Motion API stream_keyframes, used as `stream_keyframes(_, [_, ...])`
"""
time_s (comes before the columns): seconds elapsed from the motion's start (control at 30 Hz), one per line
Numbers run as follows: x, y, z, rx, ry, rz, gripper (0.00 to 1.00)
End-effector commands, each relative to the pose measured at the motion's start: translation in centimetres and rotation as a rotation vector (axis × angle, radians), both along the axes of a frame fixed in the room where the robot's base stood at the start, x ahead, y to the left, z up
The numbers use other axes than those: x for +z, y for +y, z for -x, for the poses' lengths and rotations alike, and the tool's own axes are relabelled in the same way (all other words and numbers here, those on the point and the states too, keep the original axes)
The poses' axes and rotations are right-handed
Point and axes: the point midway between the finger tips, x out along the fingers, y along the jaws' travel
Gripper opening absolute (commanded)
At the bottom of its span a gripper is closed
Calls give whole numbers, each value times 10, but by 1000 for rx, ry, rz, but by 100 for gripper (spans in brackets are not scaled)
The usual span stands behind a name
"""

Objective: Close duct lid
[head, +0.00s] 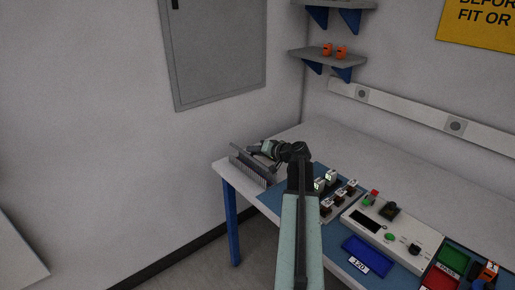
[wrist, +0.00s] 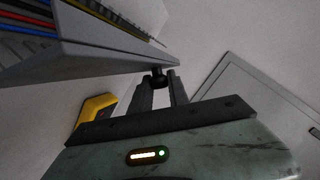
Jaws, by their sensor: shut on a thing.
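The grey slotted duct (head: 258,172) stands at the far left end of the workbench. A grey plate, which looks like its lid (wrist: 95,65), crosses the upper left of the wrist view, with blue, red and yellow wires (wrist: 25,22) showing beside it. The lid's exact angle is hard to tell. My gripper (wrist: 160,84) is shut on a small black knob (wrist: 158,77) at the lid's edge. In the head view my gripper (head: 255,149) is beside the duct, partly hidden by my own wrist.
The workbench (head: 340,150) is clear behind my arm. A blue mat holds small components (head: 340,193), a control box (head: 392,228) and a blue tray (head: 367,255) to the right. A wall cabinet (head: 217,45) and shelves (head: 330,57) are behind. A yellow object (wrist: 94,108) shows in the wrist view.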

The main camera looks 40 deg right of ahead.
Motion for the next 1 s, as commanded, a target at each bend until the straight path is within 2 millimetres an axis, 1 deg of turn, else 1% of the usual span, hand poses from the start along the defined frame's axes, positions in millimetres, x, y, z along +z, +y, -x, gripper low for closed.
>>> stream_keyframes(0.03, [-1,5,2,2,8,46,0])
stream_keyframes(0.1, [-2,9,1,1,11,112,0])
stream_keyframes(0.6, [-17,28,0,0,42,562,0])
stream_keyframes(0.8, [-22,32,-1,0,52,692,0])
stream_keyframes(1.0, [-24,33,-2,-1,58,775,0])
